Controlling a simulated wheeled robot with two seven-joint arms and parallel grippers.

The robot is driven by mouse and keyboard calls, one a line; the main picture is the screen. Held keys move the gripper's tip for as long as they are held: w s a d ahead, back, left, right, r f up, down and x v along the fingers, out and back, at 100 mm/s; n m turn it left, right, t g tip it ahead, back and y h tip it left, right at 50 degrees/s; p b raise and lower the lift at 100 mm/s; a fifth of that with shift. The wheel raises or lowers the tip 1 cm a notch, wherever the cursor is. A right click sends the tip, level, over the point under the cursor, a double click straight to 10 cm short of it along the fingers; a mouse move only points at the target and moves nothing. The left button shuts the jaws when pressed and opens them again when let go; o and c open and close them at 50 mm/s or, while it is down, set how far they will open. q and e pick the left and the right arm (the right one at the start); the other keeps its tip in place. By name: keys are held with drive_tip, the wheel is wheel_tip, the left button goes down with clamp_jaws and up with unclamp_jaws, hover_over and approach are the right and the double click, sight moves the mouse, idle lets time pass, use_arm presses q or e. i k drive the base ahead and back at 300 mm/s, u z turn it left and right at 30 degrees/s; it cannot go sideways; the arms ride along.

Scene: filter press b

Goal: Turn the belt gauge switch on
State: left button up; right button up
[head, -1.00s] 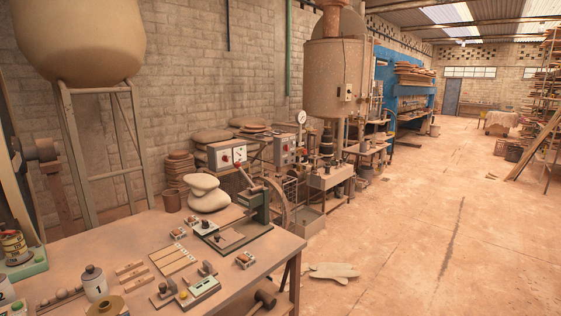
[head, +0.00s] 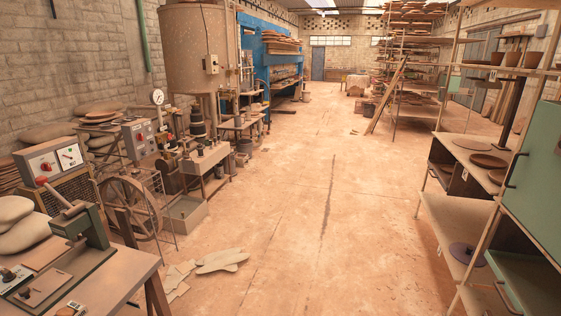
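No switch in the head view can be read as the belt gauge switch; labels are too small. A white-faced control box (head: 52,161) with a red knob and a small dial stands at the left behind the bench. A second grey control box (head: 138,138) with a red button stands just right of it. A round white gauge (head: 157,97) rises on a post behind that. A small box (head: 211,64) is fixed to the large rusty tank (head: 196,45). Neither of my grippers is in view.
A workbench (head: 110,282) with a green press (head: 88,238) fills the lower left. A spoked wheel (head: 130,208) stands behind it. Flat pale pieces (head: 222,260) lie on the floor. Shelving (head: 455,205) and a green cabinet (head: 537,190) line the right. The middle floor (head: 320,200) is clear.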

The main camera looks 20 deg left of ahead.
sight(46, 167)
drive_tip(key=u, duration=0.2)
drive_tip(key=i, duration=2.3)
drive_tip(key=u, duration=1.05)
drive_tip(key=i, duration=2.05)
drive_tip(key=u, duration=1.4)
drive_tip(key=i, duration=0.85)
drive_tip(key=u, duration=0.25)
